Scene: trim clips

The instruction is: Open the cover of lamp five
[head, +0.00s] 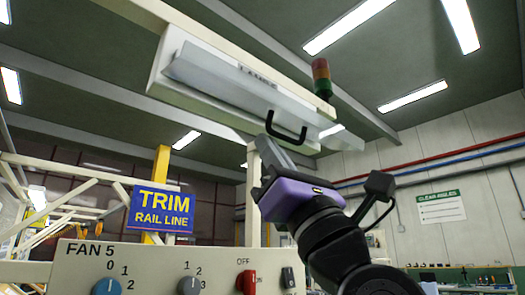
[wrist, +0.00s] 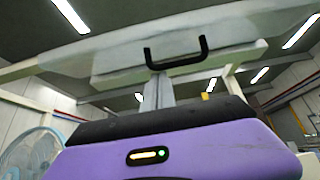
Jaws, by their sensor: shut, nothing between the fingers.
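The lamp housing (head: 160,80) is a long off-white box overhead, with a label (head: 258,76) partly hidden behind the cover. The cover (head: 225,88) is a long pale grey panel that stands out at an angle from the housing. It spans the top of the wrist view (wrist: 90,50). A black bar handle (head: 290,136) is on the cover and shows in the wrist view (wrist: 177,64). My gripper (head: 272,138) is shut and empty, its grey fingers (wrist: 159,80) just below the handle; I cannot tell whether they touch it.
A panel with knobs marked FAN 5 (head: 140,255) is low in front. A blue TRIM RAIL LINE sign (head: 161,209) hangs at left. A fan (wrist: 32,152) shows at lower left in the wrist view.

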